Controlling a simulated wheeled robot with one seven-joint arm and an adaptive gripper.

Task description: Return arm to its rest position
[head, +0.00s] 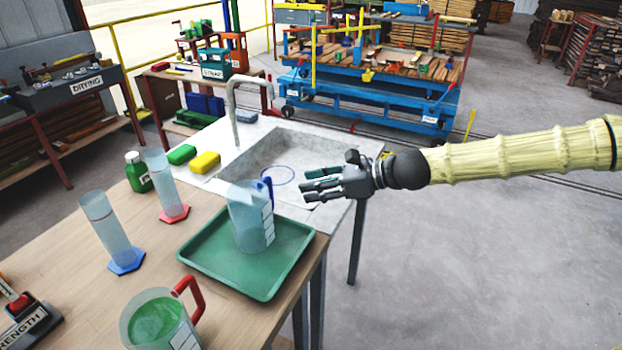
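My gripper (318,187) is at the end of my arm, which reaches in from the right edge in a pale yellow sleeve. It hovers at the right side of the sink, to the right of a clear beaker with a blue handle (247,218). Its dark fingers point left and look spread apart, with nothing seen between them. The beaker stands upright on a green tray (222,272) and is apart from the gripper. The rest position is not marked in view.
A grey sink (262,150) with a tap (236,100) adjoins the wooden table (70,270). Two cylinders (110,235) (163,185), a green bottle (137,172) and a red-handled jug (158,318) stand on the table. A blue cart (370,100) is behind. The floor at right is clear.

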